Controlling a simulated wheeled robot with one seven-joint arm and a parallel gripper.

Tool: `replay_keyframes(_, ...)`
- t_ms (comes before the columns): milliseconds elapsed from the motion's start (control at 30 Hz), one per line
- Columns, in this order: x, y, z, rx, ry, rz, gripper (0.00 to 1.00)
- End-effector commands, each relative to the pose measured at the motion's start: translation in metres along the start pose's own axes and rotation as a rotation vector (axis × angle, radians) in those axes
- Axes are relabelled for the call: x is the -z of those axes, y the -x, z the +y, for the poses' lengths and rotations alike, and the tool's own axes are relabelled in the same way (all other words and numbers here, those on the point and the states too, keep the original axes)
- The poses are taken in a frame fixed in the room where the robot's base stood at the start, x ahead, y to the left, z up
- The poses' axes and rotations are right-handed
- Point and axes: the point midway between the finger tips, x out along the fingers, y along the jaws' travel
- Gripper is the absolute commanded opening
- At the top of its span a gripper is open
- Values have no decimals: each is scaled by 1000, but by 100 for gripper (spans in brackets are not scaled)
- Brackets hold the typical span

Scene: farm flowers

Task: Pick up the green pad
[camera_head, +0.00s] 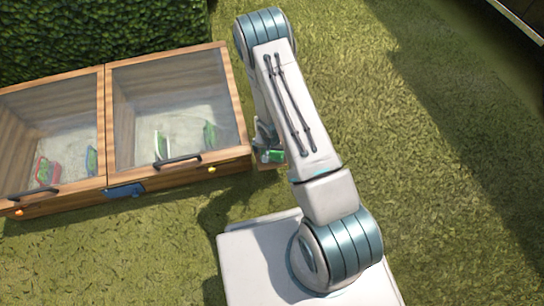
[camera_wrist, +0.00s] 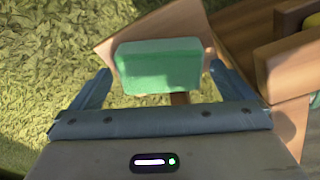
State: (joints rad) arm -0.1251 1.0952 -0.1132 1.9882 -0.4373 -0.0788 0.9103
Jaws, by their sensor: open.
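The green pad (camera_wrist: 158,66) is a thick green block with a paler top face. In the wrist view it lies on a small wooden ledge, between and just beyond my gripper's fingers. My gripper (camera_wrist: 160,88) is open, with one blue finger on each side of the pad and a visible gap to it. In the head view the green pad (camera_head: 273,156) shows small beside the right end of the wooden box, partly hidden by my arm. My gripper (camera_head: 264,140) is mostly hidden there too.
A wooden cold frame (camera_head: 107,125) with two clear lids stands at the left; green and red items are inside. Its wooden side (camera_wrist: 290,60) is close on the right in the wrist view. A hedge (camera_head: 90,35) stands behind. Grass to the right is clear.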

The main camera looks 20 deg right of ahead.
Motion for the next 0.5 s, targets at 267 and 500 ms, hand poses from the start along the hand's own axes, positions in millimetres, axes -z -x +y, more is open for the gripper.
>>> replay_keyframes(267,0,-3,0,1,0,0,92)
replay_keyframes(500,0,-3,0,1,0,0,56)
